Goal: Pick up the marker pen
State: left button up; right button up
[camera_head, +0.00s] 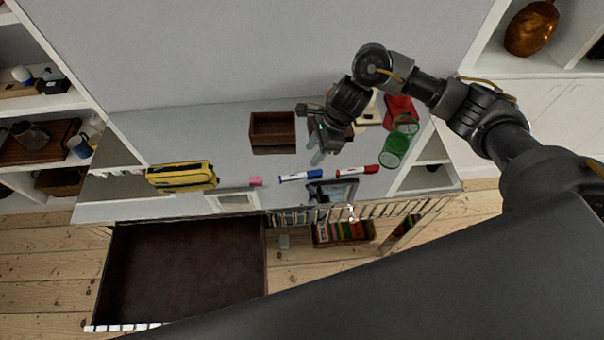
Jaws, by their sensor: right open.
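Two marker pens lie on the grey desk top (225,125) near its front edge. One is a blue and white marker pen (300,175); the other is a red and white marker pen (357,170) to its right. They lie nearly end to end with a small gap. My right gripper (318,157) points down just behind the pens, above the gap side of the blue one. It is open and nothing shows between its fingers. My left gripper is not in view.
A yellow pencil case (182,176), pink eraser (256,181) and wooden box (272,130) are to the left. A green glass-like container (399,142) and a red object (401,110) are to the right. A dark item (332,191) lies at the front edge.

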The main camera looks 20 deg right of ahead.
jog(key=p, duration=0.1)
send_near(296, 174)
jog(key=shift+s+a+f, duration=0.15)
jog(key=shift+f, duration=0.35)
jog(key=shift+s+a+f, duration=0.15)
jog(key=shift+s+f, duration=0.05)
jog(key=shift+f, duration=0.35)
jog(key=shift+a+f, duration=0.15)
jog(key=shift+f, duration=0.25)
jog(key=shift+w+a+f+p, duration=0.1)
jog(key=shift+a+f+p, duration=0.15)
jog(key=shift+p, duration=0.35)
jog(key=p+x, duration=0.1)
jog(key=x, duration=0.2)
jog(key=shift+w+a+f+p, duration=0.1)
jog(key=shift+w+f+p, duration=0.1)
jog(key=shift+p, duration=0.1)
jog(key=shift+a+f, duration=0.2)
jog(key=shift+f, duration=0.35)
grip_shut()
jog(key=shift+r, duration=0.1)
